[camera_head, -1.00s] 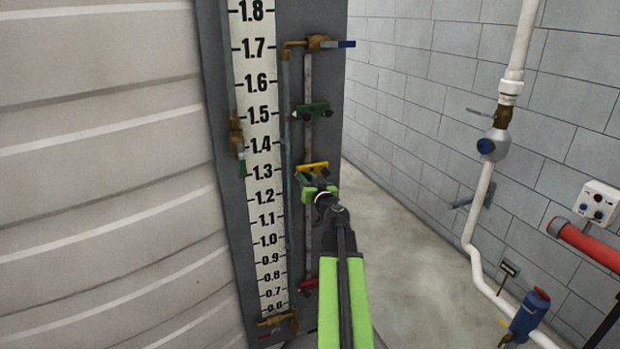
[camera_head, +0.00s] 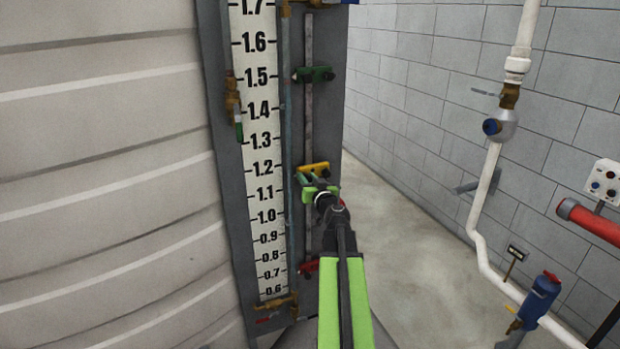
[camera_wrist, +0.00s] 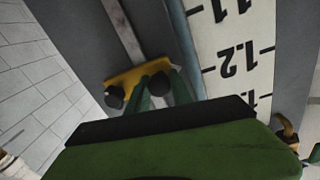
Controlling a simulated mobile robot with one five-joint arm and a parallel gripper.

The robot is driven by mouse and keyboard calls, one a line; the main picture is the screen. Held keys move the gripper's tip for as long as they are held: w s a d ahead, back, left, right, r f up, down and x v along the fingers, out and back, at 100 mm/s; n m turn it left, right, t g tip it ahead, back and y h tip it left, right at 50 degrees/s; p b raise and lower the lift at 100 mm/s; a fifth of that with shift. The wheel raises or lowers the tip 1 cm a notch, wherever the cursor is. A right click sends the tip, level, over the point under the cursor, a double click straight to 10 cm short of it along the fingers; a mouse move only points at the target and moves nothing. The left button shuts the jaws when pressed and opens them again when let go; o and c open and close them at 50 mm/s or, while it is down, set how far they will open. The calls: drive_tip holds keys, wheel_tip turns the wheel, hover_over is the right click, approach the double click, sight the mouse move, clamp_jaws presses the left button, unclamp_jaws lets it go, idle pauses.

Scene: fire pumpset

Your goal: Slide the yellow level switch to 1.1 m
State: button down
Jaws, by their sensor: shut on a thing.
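The yellow level switch (camera_head: 313,167) sits on the vertical rail (camera_head: 308,120) right of the white number scale (camera_head: 265,180). In the head view it appears about level with the 1.2 mark. My gripper (camera_head: 312,181) is shut on it, and its green jaws partly cover it. In the wrist view the scale numbers are upside down. There the yellow switch (camera_wrist: 127,80) has dark round knobs, and the green fingers of my gripper (camera_wrist: 155,88) meet it. The 1.2 mark shows to its right.
A green switch (camera_head: 314,74) is higher on the same rail, near 1.5. A red switch (camera_head: 309,267) is below, near 0.7. A thin pipe (camera_head: 287,130) runs between scale and rail. The ribbed tank (camera_head: 110,170) is at left. Open floor (camera_head: 400,250) lies right.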

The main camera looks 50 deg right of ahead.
wheel_tip(320, 180, down, 7)
drive_tip(key=b, duration=0.5)
drive_tip(key=shift+s, duration=0.15)
drive_tip(key=shift+d+f, duration=0.1)
